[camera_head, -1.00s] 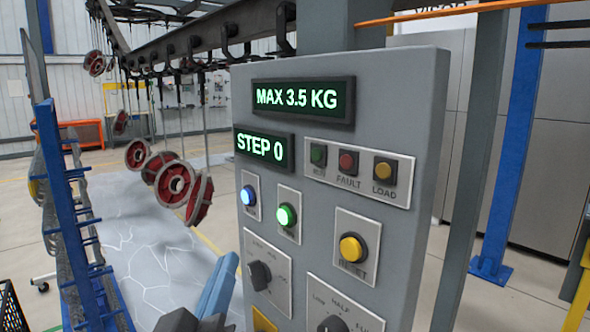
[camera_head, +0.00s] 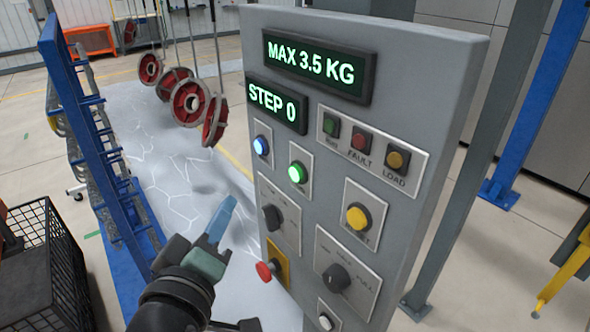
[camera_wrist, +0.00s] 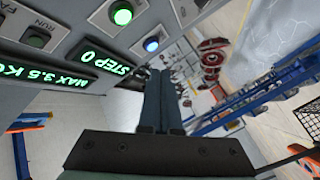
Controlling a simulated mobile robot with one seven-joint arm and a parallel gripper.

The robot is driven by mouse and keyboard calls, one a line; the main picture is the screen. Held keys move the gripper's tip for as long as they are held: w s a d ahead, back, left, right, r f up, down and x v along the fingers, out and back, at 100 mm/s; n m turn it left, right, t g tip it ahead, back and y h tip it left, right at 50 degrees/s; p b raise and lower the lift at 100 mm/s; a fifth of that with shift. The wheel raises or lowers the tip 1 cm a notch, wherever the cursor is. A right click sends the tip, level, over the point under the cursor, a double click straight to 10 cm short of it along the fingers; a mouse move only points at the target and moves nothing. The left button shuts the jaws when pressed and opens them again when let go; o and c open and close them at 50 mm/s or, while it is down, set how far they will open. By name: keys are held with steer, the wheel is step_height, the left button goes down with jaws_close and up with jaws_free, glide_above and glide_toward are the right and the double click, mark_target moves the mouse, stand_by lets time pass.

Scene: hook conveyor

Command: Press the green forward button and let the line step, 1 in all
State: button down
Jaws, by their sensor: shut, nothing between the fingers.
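The green button (camera_head: 297,173) glows on the grey control panel (camera_head: 420,60), right of a lit blue button (camera_head: 261,146). In the wrist view the green button (camera_wrist: 122,13) and blue button (camera_wrist: 151,44) are near the top. My gripper (camera_head: 222,212) is shut and empty, to the left of the panel and below the green button, touching nothing that I can see. In the wrist view its shut fingers (camera_wrist: 159,95) point up the picture. The step display (camera_head: 276,104) reads STEP 0, and the upper display (camera_head: 318,66) reads MAX 3.5 KG.
A yellow button (camera_head: 357,217), two dark knobs (camera_head: 336,277) and a red knob (camera_head: 266,271) are also on the panel. Red wheels (camera_head: 192,102) hang behind it. A blue rack (camera_head: 88,130) and a black crate (camera_head: 38,262) stand at left.

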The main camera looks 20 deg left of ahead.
mark_target(296, 174)
steer(key=w+d+p, duration=0.1)
steer(key=w+d, duration=0.4)
steer(key=w, duration=0.2)
steer(key=shift+d, duration=0.25)
steer(key=shift+w, duration=0.1)
stand_by(1.9)
steer(key=shift+w+d, duration=0.25)
